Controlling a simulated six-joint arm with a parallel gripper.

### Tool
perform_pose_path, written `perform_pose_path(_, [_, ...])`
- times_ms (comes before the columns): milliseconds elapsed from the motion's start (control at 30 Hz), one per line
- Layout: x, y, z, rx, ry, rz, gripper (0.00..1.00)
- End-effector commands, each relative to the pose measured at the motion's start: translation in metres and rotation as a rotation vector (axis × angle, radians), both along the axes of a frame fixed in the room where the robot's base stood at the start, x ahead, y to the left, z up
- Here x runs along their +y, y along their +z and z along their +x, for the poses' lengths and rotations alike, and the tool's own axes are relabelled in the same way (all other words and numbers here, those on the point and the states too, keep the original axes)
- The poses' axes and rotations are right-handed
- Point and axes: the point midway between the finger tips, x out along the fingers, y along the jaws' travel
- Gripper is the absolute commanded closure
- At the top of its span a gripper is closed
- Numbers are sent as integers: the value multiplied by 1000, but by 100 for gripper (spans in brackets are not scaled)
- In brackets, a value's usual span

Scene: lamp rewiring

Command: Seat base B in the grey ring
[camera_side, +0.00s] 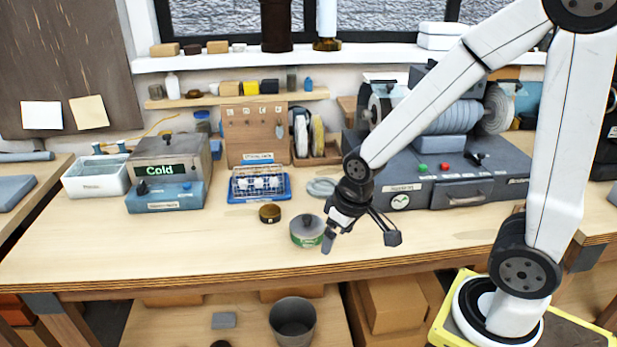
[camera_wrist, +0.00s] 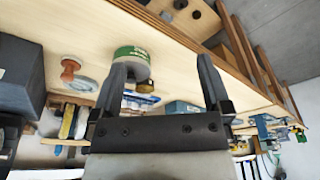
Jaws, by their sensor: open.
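My gripper (camera_side: 360,240) is open and empty over the front of the bench; its fingers also show in the wrist view (camera_wrist: 163,63). A round grey piece with a green label band (camera_side: 307,232) stands on the bench beside the left finger; in the wrist view it (camera_wrist: 132,60) appears partly behind that finger. I cannot read a letter B on it. The grey ring (camera_side: 321,187) lies flat on the bench farther back, near the dark machine; the wrist view shows it too (camera_wrist: 82,84). A small brown-and-gold round piece (camera_side: 270,214) sits left of the green-labelled piece.
A blue tray (camera_side: 258,188) stands behind the brown piece. A dark machine (camera_side: 450,185) stands at the back right. A box reading "Cold" (camera_side: 168,172) and a white bin (camera_side: 97,177) are on the left. The wrist view shows an orange knob-like piece (camera_wrist: 70,67). The front left bench is clear.

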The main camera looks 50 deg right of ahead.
Motion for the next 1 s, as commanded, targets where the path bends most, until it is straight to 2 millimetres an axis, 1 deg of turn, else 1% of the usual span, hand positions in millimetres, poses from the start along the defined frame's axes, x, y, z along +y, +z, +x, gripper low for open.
perform_pose_path(167, [-5,4,34,21,-11,0,1])
perform_pose_path(400, [-16,7,91,62,-33,1,1])
perform_pose_path(567, [-24,7,128,88,-46,2,1])
perform_pose_path(800, [-39,2,178,129,-67,4,1])
perform_pose_path(1000, [-53,-5,214,162,-85,7,1])
